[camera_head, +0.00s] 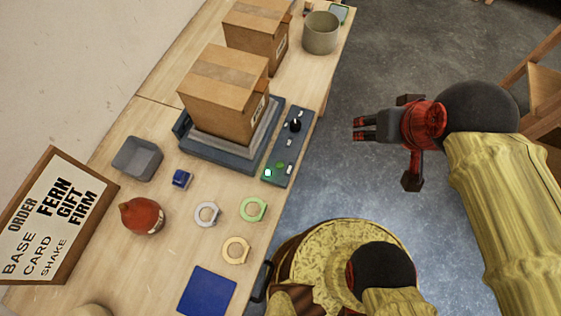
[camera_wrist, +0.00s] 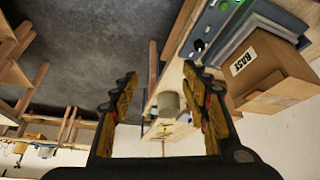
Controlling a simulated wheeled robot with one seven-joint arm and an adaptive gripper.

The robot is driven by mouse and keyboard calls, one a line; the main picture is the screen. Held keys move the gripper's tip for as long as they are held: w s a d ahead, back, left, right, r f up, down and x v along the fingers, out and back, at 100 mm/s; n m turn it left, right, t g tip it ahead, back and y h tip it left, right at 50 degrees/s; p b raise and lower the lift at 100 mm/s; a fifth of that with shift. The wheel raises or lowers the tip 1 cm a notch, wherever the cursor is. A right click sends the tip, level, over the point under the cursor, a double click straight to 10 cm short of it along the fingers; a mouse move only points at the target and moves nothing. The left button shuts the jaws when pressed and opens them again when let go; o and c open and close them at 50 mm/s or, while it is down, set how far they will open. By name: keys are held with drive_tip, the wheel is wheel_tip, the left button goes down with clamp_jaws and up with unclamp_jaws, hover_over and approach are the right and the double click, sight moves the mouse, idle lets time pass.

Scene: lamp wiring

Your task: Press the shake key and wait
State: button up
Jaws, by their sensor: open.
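A grey-blue control panel (camera_head: 278,150) lies along the table's right edge, beside the machine base. It carries a black knob (camera_head: 295,125), several small pale keys and a lit green key (camera_head: 268,173). I cannot read which one is the shake key. A cardboard box (camera_head: 222,95) sits on the grey platform machine (camera_head: 207,150); the wrist view shows a box labelled BASE (camera_wrist: 265,70). My gripper (camera_head: 358,129) is open and empty, over the floor to the right of the panel, apart from it. Its fingers also show in the wrist view (camera_wrist: 160,78).
A second box (camera_head: 256,38) and a round pot (camera_head: 320,33) stand at the back. A grey tray (camera_head: 137,158), red pouch (camera_head: 142,216), rings and blue mat (camera_head: 207,291) lie in front.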

drive_tip(key=shift+c, duration=1.3)
